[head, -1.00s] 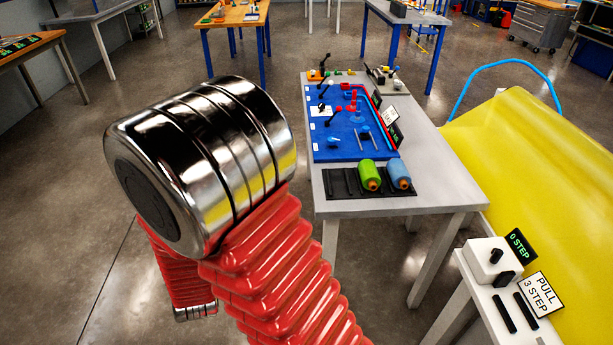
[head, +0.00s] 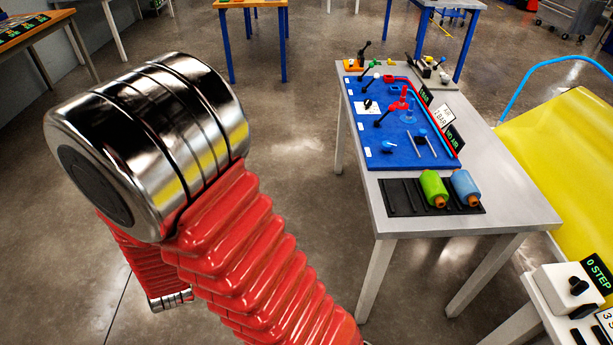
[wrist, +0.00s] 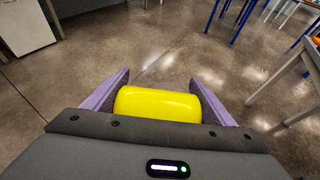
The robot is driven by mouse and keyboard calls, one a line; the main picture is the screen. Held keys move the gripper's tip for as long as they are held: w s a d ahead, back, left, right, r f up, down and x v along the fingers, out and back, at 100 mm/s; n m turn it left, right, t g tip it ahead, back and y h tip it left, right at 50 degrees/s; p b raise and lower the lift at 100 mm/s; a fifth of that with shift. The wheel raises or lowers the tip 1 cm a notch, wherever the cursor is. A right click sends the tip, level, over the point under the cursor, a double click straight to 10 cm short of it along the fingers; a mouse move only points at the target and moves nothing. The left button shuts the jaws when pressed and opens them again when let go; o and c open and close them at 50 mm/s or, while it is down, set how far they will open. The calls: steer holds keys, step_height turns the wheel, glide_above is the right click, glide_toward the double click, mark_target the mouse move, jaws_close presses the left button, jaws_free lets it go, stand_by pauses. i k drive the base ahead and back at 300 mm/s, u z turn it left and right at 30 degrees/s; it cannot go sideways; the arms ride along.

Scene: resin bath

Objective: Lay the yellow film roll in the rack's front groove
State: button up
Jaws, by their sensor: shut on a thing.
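The yellow film roll (wrist: 157,104) is held between the two purple fingers of my gripper (wrist: 158,100) in the wrist view, lying crosswise with bare floor beyond it. My gripper and the roll do not show in the head view, where my red arm fills the left side. The black rack (head: 405,206) lies on the front of the grey table in the head view. A green roll (head: 433,188) and a blue roll (head: 466,187) lie in its right part. Its left part shows empty grooves.
A blue board (head: 400,150) with levers, red piping and signs lies behind the rack on the grey table (head: 510,216). A yellow sheet (head: 570,170) stands at the right. A small stand with a white switch box (head: 567,288) is at the lower right.

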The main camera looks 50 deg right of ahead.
mark_target(397, 197)
steer(key=z, duration=0.25)
steer(key=i, duration=0.95)
steer(key=z, duration=0.6)
